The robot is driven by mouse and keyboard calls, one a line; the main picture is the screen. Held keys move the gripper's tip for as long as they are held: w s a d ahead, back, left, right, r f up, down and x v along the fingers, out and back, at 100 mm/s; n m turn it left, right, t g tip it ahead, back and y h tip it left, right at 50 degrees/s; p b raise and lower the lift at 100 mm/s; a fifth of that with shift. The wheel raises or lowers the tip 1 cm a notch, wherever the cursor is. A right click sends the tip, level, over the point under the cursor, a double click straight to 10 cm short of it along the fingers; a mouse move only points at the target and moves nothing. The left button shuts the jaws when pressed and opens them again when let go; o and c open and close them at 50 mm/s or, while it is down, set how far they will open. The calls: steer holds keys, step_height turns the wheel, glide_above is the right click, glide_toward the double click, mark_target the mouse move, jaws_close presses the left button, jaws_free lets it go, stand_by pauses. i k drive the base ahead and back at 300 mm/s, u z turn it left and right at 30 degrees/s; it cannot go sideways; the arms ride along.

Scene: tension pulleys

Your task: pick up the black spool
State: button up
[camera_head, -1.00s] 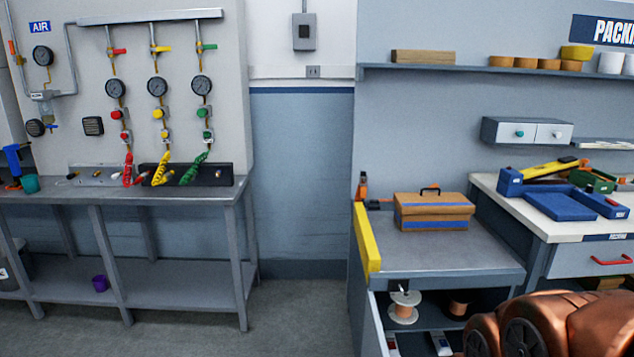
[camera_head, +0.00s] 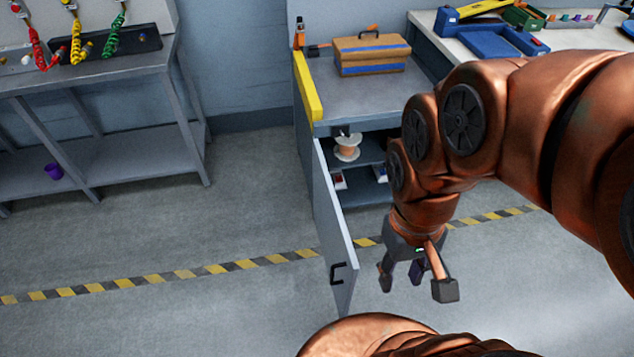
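My gripper (camera_head: 416,284) hangs in front of the cabinet, fingers pointing down and spread apart, with nothing between them. It is over the floor, right of the open cabinet door (camera_head: 336,235). A spool with white flanges and copper-coloured winding (camera_head: 347,147) stands on the upper shelf inside the cabinet. I see no black spool clearly now; my arm covers the right part of that shelf.
The open door stands out toward me, left of my gripper. A brown toolbox (camera_head: 371,54) sits on the cabinet top (camera_head: 350,95). A workbench (camera_head: 95,75) is at left. A yellow-black floor stripe (camera_head: 245,264) crosses open floor.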

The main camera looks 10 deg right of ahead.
mark_target(391, 133)
steer(key=z, duration=2.05)
steer(key=i, duration=2.5)
steer(key=u, duration=3.7)
